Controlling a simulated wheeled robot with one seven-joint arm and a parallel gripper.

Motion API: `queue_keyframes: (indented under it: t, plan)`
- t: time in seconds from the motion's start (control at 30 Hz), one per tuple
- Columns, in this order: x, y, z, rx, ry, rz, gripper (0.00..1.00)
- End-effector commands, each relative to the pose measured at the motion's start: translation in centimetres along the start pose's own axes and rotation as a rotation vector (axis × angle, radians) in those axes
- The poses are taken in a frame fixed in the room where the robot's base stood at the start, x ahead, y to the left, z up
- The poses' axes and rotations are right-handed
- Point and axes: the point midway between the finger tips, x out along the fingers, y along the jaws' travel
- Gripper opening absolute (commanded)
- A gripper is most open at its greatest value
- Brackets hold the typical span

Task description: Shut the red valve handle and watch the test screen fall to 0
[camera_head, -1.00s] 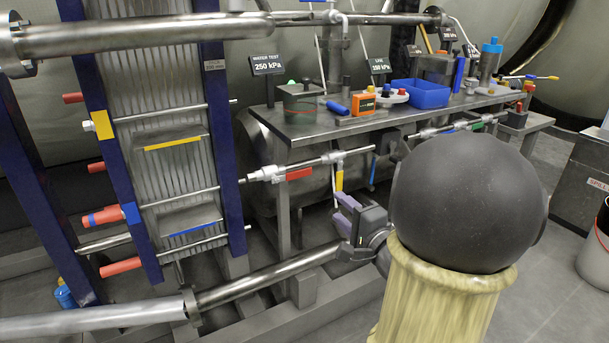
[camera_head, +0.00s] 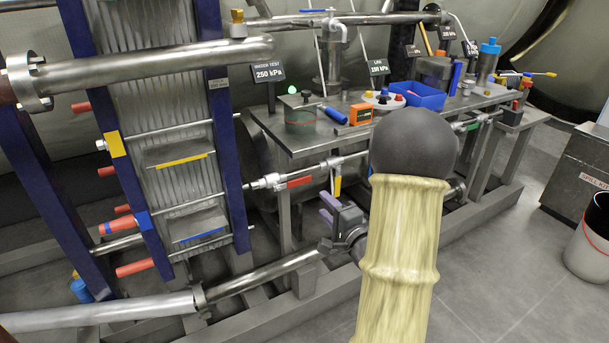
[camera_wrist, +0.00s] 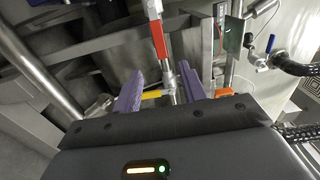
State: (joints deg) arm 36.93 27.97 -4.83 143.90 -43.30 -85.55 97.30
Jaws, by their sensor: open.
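The red valve handle (camera_head: 299,182) lies along the thin horizontal pipe under the bench, left of a yellow handle (camera_head: 337,186) that hangs across the pipe. In the wrist view the red handle (camera_wrist: 158,40) is ahead of my fingers, and the yellow handle (camera_wrist: 152,94) shows between them. My gripper (camera_head: 333,208) is open and empty, its purple fingers just below the yellow handle and to the lower right of the red one. In the wrist view my gripper (camera_wrist: 160,92) touches neither handle that I can make out. The water test screen (camera_head: 268,73) reads 250 kPa.
A line screen (camera_head: 378,67) stands on the metal bench (camera_head: 310,137) with a blue bin (camera_head: 418,95) and tools. The blue-framed plate stack (camera_head: 170,140) stands to the left. A thick pipe (camera_head: 260,277) runs low beneath my gripper.

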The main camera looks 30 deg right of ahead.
Motion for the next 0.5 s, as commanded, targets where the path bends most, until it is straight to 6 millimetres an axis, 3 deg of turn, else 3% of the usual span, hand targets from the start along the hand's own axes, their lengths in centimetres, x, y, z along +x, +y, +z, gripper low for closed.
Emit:
queue_keyframes:
  t: [0.5]
  plan:
    - [9.1,0.2,0.1,-0.001,-0.002,-0.003,0.42]
